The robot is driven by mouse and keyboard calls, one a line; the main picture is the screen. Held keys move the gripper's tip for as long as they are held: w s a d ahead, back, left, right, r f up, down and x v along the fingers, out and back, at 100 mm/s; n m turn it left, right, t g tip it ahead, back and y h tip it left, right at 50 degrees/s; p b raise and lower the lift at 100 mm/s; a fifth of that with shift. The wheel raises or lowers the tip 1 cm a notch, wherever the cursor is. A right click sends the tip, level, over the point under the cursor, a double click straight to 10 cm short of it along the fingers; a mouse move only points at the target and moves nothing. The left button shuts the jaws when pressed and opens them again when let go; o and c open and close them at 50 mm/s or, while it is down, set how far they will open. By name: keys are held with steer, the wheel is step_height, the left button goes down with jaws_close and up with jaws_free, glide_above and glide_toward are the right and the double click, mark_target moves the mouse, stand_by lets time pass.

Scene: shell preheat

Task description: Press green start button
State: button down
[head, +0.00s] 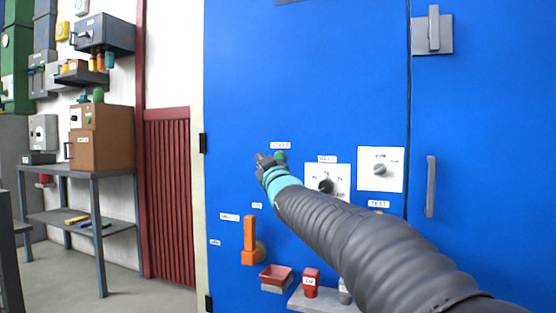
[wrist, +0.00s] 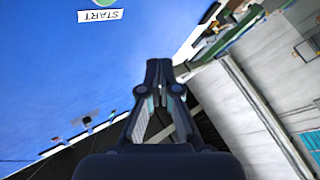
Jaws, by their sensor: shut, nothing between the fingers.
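The green start button (head: 281,156) is on the blue cabinet front, just under a small white label in the head view. In the wrist view the green button (wrist: 104,3) is cut off by the top edge, beside the label reading START (wrist: 100,15). My gripper (head: 262,160) is shut with nothing between its fingers. In the head view its tips appear just left of the button, partly in front of the panel. In the wrist view the closed tips (wrist: 158,68) are to the right of and below the button. I cannot tell whether they touch the panel.
A black dial (head: 326,186) on a white plate and another dial plate (head: 381,169) are to the right of the button. An orange lever (head: 249,235), a red tray (head: 276,274) and a small shelf with a red cup (head: 310,284) are below. A workbench (head: 95,172) stands left.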

steer(key=w+d+p, duration=0.3)
steer(key=w+p, duration=0.4)
steer(key=w, duration=0.1)
steer(key=shift+w+p, duration=0.15)
steer(key=shift+p, duration=0.2)
stand_by(0.4)
stand_by(1.1)
steer(key=shift+w+d, duration=0.15)
steer(key=shift+w, duration=0.15)
